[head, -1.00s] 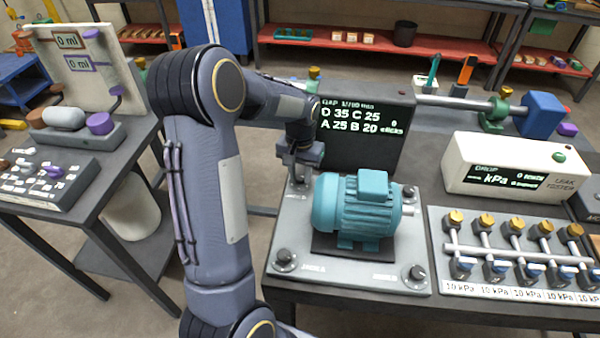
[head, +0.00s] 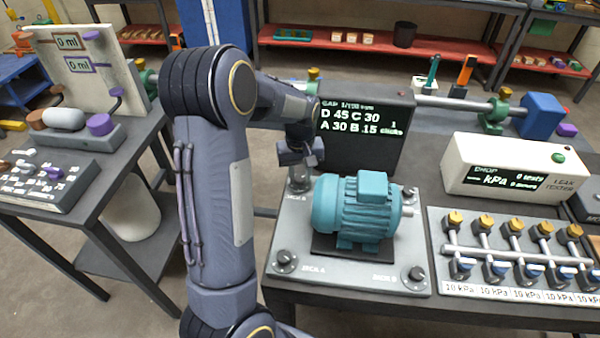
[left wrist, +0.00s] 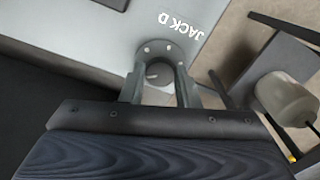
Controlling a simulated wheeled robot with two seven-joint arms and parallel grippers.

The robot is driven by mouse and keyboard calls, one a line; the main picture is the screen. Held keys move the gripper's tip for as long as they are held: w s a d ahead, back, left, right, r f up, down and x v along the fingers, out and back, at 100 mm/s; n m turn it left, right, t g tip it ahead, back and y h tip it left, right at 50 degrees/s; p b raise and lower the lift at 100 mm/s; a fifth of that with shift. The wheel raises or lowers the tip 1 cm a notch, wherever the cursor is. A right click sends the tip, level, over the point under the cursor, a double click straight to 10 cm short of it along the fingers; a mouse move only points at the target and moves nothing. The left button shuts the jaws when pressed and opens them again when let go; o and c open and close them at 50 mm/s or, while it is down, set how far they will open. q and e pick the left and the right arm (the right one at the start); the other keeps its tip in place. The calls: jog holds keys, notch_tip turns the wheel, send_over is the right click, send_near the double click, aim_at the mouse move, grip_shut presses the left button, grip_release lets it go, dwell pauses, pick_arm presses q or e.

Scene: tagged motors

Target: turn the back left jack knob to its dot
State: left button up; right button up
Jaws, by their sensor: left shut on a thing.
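The back left jack knob (left wrist: 159,73) is a round dark grey knob on the light grey jack plate (head: 330,276), beside the label JACK D in the left wrist view. My left gripper (head: 301,178) reaches down at the plate's back left corner and is shut on the knob. Its two fingers (left wrist: 160,88) stand either side of it in the left wrist view. The fingers hide much of the knob, and I cannot make out its dot. The black display (head: 365,130) reads D 45, C 30, A 30, B 15 and 1 clicks. My right gripper is not in view.
A teal motor (head: 357,207) stands on the plate right of my left gripper. Other knobs sit at the front left (head: 285,261), front right (head: 416,273) and back right (head: 408,192) corners. A white leak tester (head: 463,150) and a rack of valves (head: 520,245) lie further right.

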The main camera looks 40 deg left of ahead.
aim_at(300, 178)
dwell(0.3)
pick_arm(q)
jog(key=o, duration=1)
jog(key=shift+c, duration=0.2)
jog(key=shift+r, duration=0.15)
notch_tip(300, 178, up, 8)
jog(key=shift+f, duration=0.2)
jog(key=shift+s+f, duration=0.1)
